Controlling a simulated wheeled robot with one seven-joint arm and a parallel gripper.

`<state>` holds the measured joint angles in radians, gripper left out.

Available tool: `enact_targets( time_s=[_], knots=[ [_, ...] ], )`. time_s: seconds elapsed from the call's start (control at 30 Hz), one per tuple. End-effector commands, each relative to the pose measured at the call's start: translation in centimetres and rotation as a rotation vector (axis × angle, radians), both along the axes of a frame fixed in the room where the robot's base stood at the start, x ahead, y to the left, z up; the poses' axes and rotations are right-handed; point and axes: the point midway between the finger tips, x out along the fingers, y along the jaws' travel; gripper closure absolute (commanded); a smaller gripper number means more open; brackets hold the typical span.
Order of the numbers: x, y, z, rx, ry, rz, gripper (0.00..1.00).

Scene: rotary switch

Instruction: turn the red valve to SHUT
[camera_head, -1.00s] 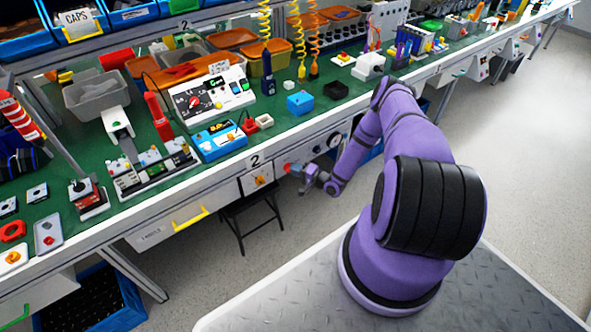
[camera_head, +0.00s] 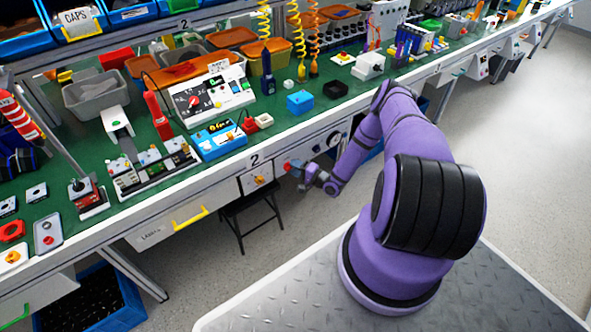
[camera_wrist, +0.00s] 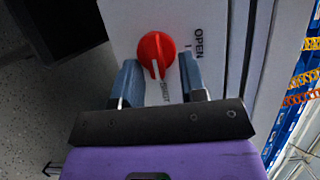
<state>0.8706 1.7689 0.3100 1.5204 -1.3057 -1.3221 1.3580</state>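The red valve (camera_wrist: 156,50) is a round red knob with a white pointer stripe on a pale panel. In the wrist view the stripe points down, toward the partly hidden SHUT label (camera_wrist: 165,92); the OPEN label (camera_wrist: 198,43) is to the right. My gripper (camera_wrist: 158,68) is open, with one blue-grey finger on each side of the knob's lower part. I cannot tell whether either finger touches it. In the head view the valve (camera_head: 287,166) is a small red spot under the bench edge, with my gripper (camera_head: 301,171) just right of it.
A dial gauge (camera_head: 334,139) sits on the bench front, right of the valve. A black stool (camera_head: 248,215) stands below. The bench top above is crowded; the floor to the right is clear.

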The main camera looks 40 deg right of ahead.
Motion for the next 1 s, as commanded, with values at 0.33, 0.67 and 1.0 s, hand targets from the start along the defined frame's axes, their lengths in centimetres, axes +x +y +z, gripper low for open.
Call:
enact_targets(
  time_s=[0.33, 0.67, 1.0],
  knots=[
    [-0.2, 0.1, -0.1, 0.000, 0.002, 0.003, 0.60],
    [-4.2, -1.8, -0.2, -0.001, 0.004, 0.001, 0.60],
    [-9.0, -3.9, -0.2, 0.000, 0.002, 0.002, 0.60]
  ],
)
